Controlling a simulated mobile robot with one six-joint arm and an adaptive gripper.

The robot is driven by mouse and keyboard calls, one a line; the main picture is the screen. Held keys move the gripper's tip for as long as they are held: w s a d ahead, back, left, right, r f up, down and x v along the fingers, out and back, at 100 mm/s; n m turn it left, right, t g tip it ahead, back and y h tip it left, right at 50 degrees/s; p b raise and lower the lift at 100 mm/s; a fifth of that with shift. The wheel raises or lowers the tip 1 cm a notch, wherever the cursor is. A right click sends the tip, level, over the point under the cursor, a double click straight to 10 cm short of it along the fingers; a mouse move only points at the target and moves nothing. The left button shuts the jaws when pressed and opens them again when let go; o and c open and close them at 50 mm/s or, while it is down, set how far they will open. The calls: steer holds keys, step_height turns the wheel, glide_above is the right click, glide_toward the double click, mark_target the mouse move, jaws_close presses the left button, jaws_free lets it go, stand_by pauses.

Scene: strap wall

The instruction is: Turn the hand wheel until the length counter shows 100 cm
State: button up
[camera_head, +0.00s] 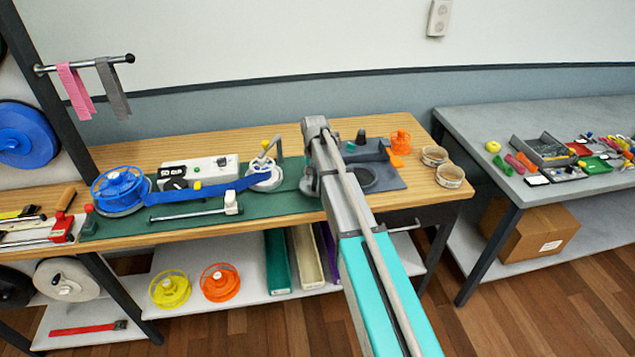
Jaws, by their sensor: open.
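The length counter (172,170) is a small dark display at the left of a pale box on the bench; its blurred digits look like 50 cm. The hand wheel (264,179) is a pale grey disc with a crank to the right of the box. A blue strap (215,187) runs to it from the blue spool (119,188). My gripper (309,184) hangs at the end of my arm, to the right of the wheel and apart from it. It is open and seems empty; its fingertips are small and partly hidden by the arm.
A slide rail with a white block (232,203) lies in front of the strap. A dark grey fixture (380,176), an orange spool (401,141) and two tape rolls (451,175) are at the right. A red-handled tool (62,227) stands at the left. A grey table (480,123) stands further right.

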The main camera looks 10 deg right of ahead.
steer(key=shift+f+b, duration=0.3)
steer(key=shift+f, duration=0.2)
steer(key=shift+c, duration=0.3)
jaws_close()
steer(key=shift+d, duration=0.2)
steer(key=shift+a, duration=0.1)
